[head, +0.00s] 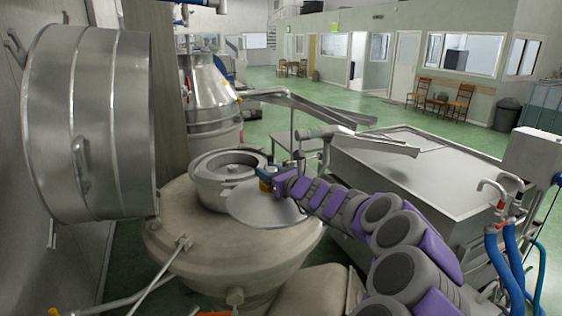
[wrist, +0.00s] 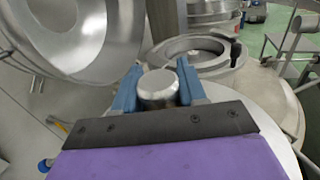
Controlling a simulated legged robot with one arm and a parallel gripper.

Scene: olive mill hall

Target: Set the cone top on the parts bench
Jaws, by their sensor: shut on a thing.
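The cone top (head: 265,207) is a shallow, grey metal cone with a round knob. My gripper (head: 270,180) is shut on the knob, with my arm reaching in from the right. In the wrist view, the blue fingers (wrist: 157,78) stand either side of the knob, and the cone top (wrist: 235,122) spreads out beneath. In the head view, the cone top overlaps the front right of the open round bowl (head: 222,166) on the machine; I cannot tell whether it touches. A small steel table (head: 302,141) behind may be the parts bench; I cannot tell for sure.
A large open steel hood (head: 95,120) stands on the left above the machine body (head: 215,255). A wide steel trough (head: 405,185) fills the right, with a chute (head: 350,137) near it. Blue hoses (head: 508,262) stand at far right.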

